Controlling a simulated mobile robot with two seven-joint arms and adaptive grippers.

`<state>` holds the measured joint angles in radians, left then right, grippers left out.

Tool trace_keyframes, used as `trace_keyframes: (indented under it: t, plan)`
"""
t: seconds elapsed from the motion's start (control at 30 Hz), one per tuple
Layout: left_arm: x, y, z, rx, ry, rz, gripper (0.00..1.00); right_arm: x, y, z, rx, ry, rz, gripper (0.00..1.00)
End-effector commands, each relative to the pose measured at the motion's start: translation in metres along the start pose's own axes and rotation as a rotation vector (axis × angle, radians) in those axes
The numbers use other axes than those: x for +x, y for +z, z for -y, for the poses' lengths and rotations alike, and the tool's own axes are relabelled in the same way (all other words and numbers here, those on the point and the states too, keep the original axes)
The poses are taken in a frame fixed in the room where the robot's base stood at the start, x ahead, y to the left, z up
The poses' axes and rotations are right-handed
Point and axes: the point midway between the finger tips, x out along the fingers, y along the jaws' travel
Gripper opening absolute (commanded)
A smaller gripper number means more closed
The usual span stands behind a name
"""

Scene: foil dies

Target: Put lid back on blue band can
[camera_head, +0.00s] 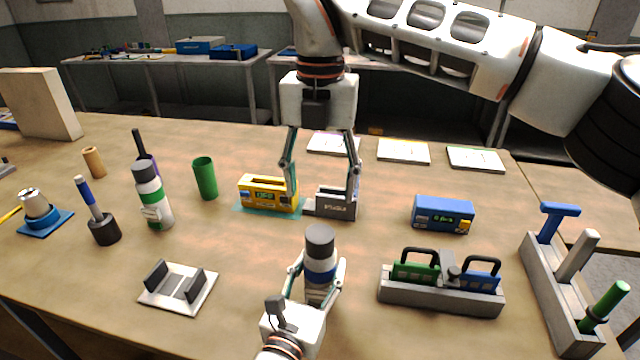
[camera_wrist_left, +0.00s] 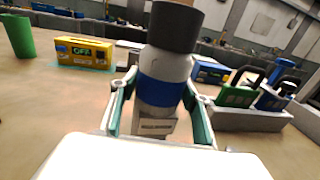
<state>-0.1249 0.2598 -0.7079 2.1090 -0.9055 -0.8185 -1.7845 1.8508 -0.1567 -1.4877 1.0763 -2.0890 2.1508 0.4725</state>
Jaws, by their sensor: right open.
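The blue band can (camera_head: 320,270) is a white can with a blue band and a dark grey lid (camera_head: 320,239) seated on its top. It stands upright between the fingers of my left gripper (camera_head: 318,266), which press on both its sides. The can also fills the middle of the left wrist view (camera_wrist_left: 163,90), its dark lid (camera_wrist_left: 175,27) at the top edge. Whether its base touches the table is hidden. My right gripper (camera_head: 321,194) points down behind the can, fingers wide apart and empty, over a grey holder (camera_head: 333,206) beside a yellow box (camera_head: 265,193).
A green-banded can (camera_head: 151,196), a green cup (camera_head: 205,178) and a brush in a dark holder (camera_head: 104,228) stand on the left. A grey clamp (camera_head: 178,288), a padlock rack (camera_head: 440,295), a blue box (camera_head: 442,214) and a tool rack (camera_head: 560,290) surround the can.

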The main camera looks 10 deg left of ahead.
Motion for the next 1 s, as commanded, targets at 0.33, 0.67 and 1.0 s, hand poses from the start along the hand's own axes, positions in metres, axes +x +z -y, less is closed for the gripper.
trace_keyframes:
  t: [0.33, 0.67, 1.0]
  plan:
    - [0.0, 0.0, 0.0, 0.0, 0.0, 0.0, 0.63, 0.0, 0.0, 0.0, 0.0, 0.0, 0.0, 0.58]
    - [-0.034, -0.002, 0.0, 0.0, -0.001, -0.004, 0.63, 0.0, 0.0, 0.0, 0.0, 0.0, 0.0, 0.58]
    - [-0.099, -0.001, 0.0, 0.0, 0.0, -0.003, 0.63, 0.0, 0.0, 0.0, 0.0, 0.0, 0.0, 0.58]
